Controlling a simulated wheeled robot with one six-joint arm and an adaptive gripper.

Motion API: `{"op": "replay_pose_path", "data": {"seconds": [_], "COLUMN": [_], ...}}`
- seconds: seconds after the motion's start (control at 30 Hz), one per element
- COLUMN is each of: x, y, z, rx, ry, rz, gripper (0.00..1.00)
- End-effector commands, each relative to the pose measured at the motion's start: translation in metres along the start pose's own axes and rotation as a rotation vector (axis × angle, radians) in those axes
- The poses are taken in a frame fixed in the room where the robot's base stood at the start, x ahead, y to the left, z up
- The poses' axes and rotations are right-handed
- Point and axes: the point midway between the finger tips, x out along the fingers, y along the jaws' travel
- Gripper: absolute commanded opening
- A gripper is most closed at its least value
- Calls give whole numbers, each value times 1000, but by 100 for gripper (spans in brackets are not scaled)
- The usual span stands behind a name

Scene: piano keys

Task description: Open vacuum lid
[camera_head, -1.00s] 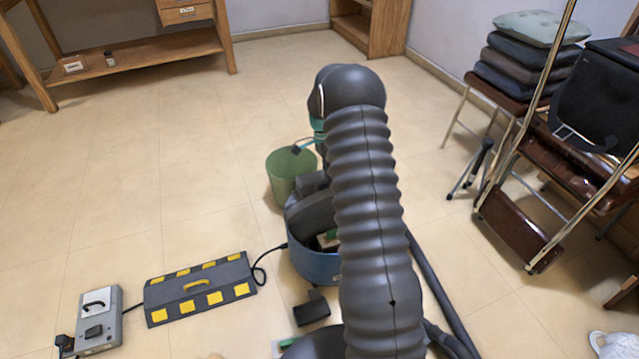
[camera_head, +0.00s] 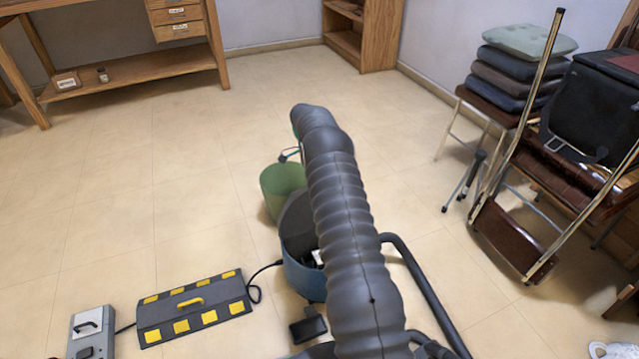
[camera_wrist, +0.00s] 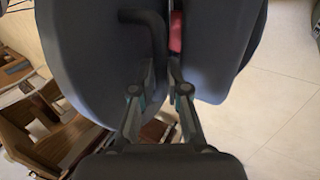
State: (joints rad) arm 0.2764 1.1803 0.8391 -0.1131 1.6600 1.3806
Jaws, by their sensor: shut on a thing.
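The vacuum's blue tub (camera_head: 305,282) stands on the floor, partly behind my arm. Its dark grey lid (camera_head: 297,222) is raised, tilted up at the far side of the tub, and the tub's inside partly shows. In the wrist view, the dark grey lid (camera_wrist: 85,55) fills much of the picture, with a dark handle bar (camera_wrist: 157,38) near the fingers. My gripper (camera_wrist: 158,85) is shut on the lid, seemingly at this handle; the exact contact is hard to see. In the head view my arm hides the fingers.
Chairs with stacked cushions (camera_head: 515,65) stand at right. The floor at left is mostly clear.

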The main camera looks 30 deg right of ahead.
Motion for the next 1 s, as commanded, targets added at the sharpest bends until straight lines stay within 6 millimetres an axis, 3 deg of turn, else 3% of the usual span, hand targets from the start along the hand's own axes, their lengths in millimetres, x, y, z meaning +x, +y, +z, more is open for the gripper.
{"op": "replay_pose_path", "data": {"seconds": [0.03,0.67,0.7,0.8,1.0], "x": [11,9,9,8,4], "y": [-3,-6,-6,-5,-5], "z": [1,3,3,3,3], "rx": [-4,-6,-6,-6,-5], "ry": [-2,-1,-1,-1,0], "rz": [23,47,47,45,40], "gripper": [0,0,16,39,39]}}
